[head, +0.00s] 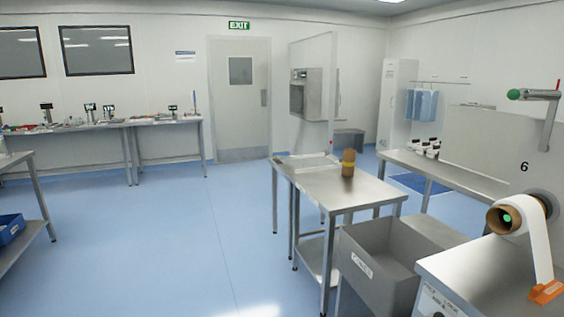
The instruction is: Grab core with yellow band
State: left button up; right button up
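A brown cylindrical core with a yellow band (348,162) stands upright on a steel table (365,192) right of the picture's middle. The band runs around its upper part. Another brown core (502,219) shows at the machine marked 6, at the right, beside a white web; I cannot make out a yellow band on it. Neither of my grippers is in view.
A grey bin (376,262) stands on the floor between the steel table and the machine (495,275). A clear upright panel (313,95) rises behind the table. Blue floor (185,225) is open at the middle and left. A long bench (95,124) lines the back left.

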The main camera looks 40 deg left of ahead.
aim_at(349, 154)
jog(key=u, duration=0.2)
jog(key=k, duration=0.3)
jog(key=u, duration=1.7)
jog(key=i, duration=2.1)
jog(key=z, duration=0.25)
jog(key=i, duration=1.2)
jog(key=z, duration=0.9)
jog(key=i, duration=0.85)
jog(key=z, duration=0.8)
